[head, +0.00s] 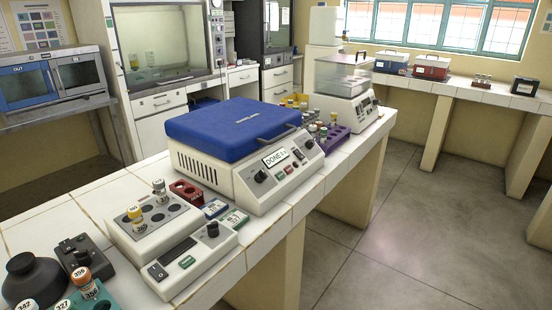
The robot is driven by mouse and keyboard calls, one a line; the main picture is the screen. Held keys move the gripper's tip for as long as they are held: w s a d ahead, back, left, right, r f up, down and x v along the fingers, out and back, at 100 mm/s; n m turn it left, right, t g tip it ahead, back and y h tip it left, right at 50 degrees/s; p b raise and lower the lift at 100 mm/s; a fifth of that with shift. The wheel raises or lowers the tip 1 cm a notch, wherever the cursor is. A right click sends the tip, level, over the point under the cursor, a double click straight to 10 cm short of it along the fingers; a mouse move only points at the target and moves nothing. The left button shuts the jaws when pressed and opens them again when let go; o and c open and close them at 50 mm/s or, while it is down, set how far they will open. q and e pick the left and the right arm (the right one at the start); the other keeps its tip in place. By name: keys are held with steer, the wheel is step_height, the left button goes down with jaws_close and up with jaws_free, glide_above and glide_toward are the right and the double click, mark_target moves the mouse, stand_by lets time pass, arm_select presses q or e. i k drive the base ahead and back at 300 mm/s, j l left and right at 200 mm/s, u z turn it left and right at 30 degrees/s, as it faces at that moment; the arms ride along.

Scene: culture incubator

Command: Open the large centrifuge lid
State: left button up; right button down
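The large centrifuge (215,178) stands on the white tiled bench in the middle of the head view. Its blue lid (225,126) is down flat on the cream body. A grey bar handle (279,131) runs along the lid's front right edge. The front panel has a small display (275,157) that appears to read "DONE", with dark knobs on either side of it. Neither of my grippers shows in this view, so their state is hidden.
In front are a heating block (145,226) with vials and a dark vortex mixer (24,277). A red rack (187,192) stands close to the centrifuge. A purple rack (334,138) and a clear-covered device (342,78) are behind it. Open floor (415,225) lies to the right.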

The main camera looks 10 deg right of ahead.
mark_target(241, 125)
steer(key=i+l, duration=0.1)
steer(key=l, duration=0.25)
steer(key=i+l+u, duration=0.1)
steer(key=l, duration=0.3)
steer(key=i+l+u, duration=0.1)
steer(key=l, duration=0.25)
steer(key=i+l, duration=0.15)
steer(key=l, duration=0.25)
steer(key=i+l+u, duration=0.1)
steer(key=l, duration=0.25)
